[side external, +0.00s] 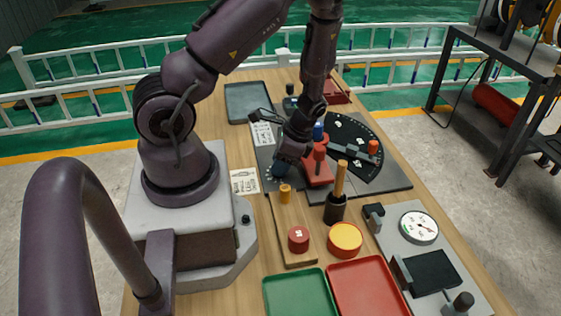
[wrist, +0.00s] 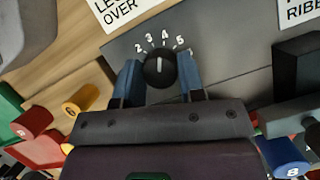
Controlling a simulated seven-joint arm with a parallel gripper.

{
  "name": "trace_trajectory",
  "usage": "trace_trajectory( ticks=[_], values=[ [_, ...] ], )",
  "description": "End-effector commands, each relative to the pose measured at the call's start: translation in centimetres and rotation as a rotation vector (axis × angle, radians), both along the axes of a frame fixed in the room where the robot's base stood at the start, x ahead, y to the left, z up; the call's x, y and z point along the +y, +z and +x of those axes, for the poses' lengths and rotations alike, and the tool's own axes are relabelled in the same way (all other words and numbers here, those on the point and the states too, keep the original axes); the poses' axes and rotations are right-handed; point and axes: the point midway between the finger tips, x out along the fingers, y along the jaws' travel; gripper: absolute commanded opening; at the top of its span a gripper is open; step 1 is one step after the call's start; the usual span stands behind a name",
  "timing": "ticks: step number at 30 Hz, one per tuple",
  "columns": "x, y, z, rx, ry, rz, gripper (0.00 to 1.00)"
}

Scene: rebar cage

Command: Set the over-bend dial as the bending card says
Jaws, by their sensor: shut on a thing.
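The over-bend dial (wrist: 160,70) is a round black knob on a grey plate, with white numbers 2, 3, 4 and 5 visible around its far side. A small light mark on the knob faces the numbers, near 3 and 4; its exact setting is too small to tell. My gripper (wrist: 160,78) is shut on the knob, one blue finger on each side. In the side view my gripper (side external: 279,170) is down at the plate's left edge and mostly hides the dial. A white card (wrist: 122,10) with cut-off text "LE... OVER" lies beyond the dial; the bending card cannot be identified for certain.
The bender's black disc (side external: 352,150) and red blocks stand right of my gripper. A wooden board with a red cylinder (side external: 298,238), a black holder (side external: 336,208), a green tray (side external: 298,293) and a red tray (side external: 368,288) are nearer the camera. A printed card (side external: 244,181) lies left.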

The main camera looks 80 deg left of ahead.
Motion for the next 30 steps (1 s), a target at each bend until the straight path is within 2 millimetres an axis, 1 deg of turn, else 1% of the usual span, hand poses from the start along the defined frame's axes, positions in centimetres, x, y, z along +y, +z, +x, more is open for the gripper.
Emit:
trace_trajectory(
  ticks=[8, 24, 30],
  values=[
    [-0.06, 0.09, -0.13, 0.005, 0.14, -0.006, 0.13],
    [0.04, 0.09, -0.14, 0.005, 0.64, -0.006, 0.13],
    [0.03, 0.09, -0.14, 0.005, 0.797, -0.006, 0.13]
  ],
)
